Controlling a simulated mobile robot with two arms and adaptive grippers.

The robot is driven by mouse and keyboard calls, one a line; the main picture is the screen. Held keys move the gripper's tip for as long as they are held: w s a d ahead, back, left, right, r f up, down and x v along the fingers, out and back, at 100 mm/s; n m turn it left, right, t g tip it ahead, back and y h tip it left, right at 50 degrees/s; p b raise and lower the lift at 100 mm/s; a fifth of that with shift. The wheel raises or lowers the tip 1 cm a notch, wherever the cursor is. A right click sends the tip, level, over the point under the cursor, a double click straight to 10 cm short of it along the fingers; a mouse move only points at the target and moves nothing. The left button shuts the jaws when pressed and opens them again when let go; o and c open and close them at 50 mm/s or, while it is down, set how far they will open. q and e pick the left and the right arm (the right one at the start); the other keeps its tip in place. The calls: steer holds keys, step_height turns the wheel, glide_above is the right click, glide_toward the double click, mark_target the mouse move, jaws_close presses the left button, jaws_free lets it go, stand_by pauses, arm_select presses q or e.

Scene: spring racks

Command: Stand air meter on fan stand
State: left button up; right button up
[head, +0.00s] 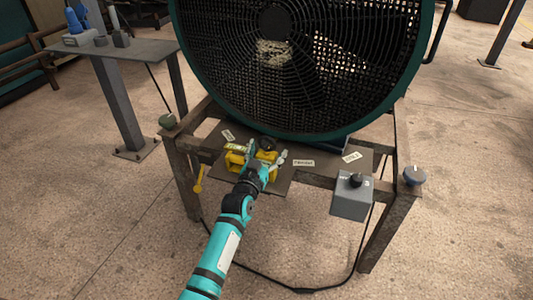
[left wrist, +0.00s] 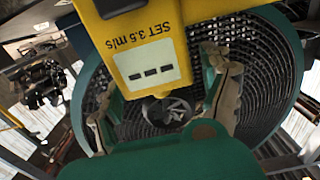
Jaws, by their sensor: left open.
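The yellow air meter (head: 236,161) is at the plate on the front of the fan stand (head: 279,186), partly hidden by my left gripper (head: 266,157). In the left wrist view the meter (left wrist: 148,45) fills the top middle, with its "SET 3.5 m/s" label, a display showing dashes and a small vane wheel below. My left gripper (left wrist: 167,108) is open, its fingers spread to either side of the vane wheel. I cannot tell whether the meter's base rests fully on the plate. My right gripper is not in view.
The large round fan (head: 300,60) in a teal ring rises right behind the plate. A grey control box (head: 352,197) with a black knob hangs at the front right. A side table (head: 150,50) with blue bottles stands at the back left. Cables lie on the floor.

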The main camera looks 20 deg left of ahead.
arm_select(q)
steer(key=s+p, duration=0.2)
steer(key=s, duration=1)
steer(key=s+d+f+m+g+h, duration=0.1)
steer(key=s+f+g, duration=0.4)
steer(key=f, duration=0.8)
steer(key=s+d+f+g, duration=0.1)
steer(key=s+f+g, duration=0.2)
steer(key=s+f, duration=0.7)
steer(key=s+a+f+g+y, duration=0.1)
steer(key=s+a+f+g, duration=0.2)
steer(key=s+f+g, duration=0.5)
steer(key=s+f, duration=1.1)
steer(key=s, duration=0.1)
steer(key=shift+s+m, duration=0.4)
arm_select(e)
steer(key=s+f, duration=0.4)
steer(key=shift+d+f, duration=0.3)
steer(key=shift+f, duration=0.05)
arm_select(q)
steer(key=shift+a+f, duration=0.1)
